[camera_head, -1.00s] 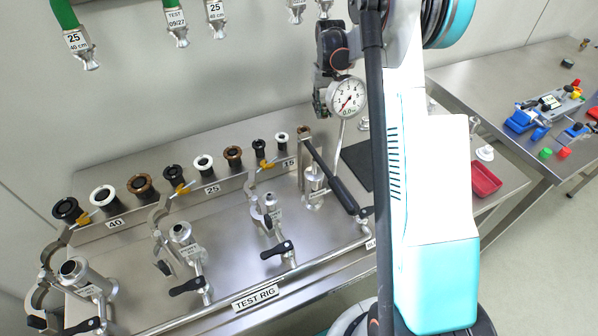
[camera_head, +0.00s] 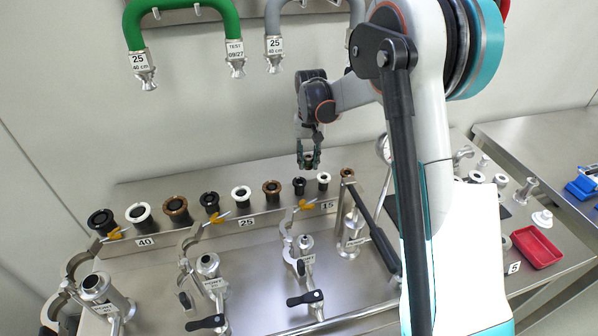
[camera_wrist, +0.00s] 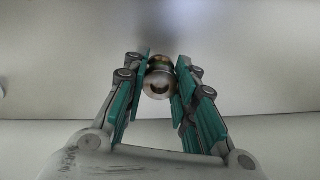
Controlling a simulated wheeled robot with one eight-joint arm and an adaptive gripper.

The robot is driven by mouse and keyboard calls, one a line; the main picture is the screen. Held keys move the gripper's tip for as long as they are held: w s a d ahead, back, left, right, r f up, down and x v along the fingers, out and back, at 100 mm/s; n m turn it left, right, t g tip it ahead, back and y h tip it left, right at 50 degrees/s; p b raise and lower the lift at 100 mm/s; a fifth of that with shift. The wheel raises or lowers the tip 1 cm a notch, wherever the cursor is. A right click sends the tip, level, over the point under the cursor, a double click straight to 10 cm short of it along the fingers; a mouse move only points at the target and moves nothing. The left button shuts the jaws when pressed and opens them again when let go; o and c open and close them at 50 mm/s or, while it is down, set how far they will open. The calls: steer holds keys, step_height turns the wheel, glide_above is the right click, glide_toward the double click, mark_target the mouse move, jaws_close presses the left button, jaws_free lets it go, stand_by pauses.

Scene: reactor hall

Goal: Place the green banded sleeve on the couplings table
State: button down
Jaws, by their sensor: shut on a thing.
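My gripper (camera_head: 308,160) hangs in the air in front of the wall, above the back of the rig bench. Its teal-padded fingers, also in the wrist view (camera_wrist: 160,66), are shut on a small round metal sleeve (camera_wrist: 158,84). The sleeve shows a shiny, brassy end with a dark bore. I cannot make out a green band on it; the fingers hide its sides. In the head view the sleeve is tiny between the fingertips. No sign in view names a couplings table; a steel table (camera_head: 562,140) stands at the far right, partly cut off.
The bench carries a rack of black, white and brown rings (camera_head: 241,196), clamps and black-handled valves (camera_head: 305,298). A red tray (camera_head: 537,247) and metal fittings lie at its right end. Green (camera_head: 183,10) and grey hoses hang on the wall. My arm hides part of the bench.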

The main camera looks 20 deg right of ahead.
steer(key=shift+a, duration=1.4)
step_height(320, 180, down, 4)
steer(key=shift+a+r+b, duration=0.15)
steer(key=shift+r+b, duration=0.05)
steer(key=shift+b, duration=0.8)
steer(key=shift+r, duration=0.1)
steer(key=c, duration=1.3)
jaws_free()
step_height(320, 180, up, 12)
steer(key=p, duration=0.3)
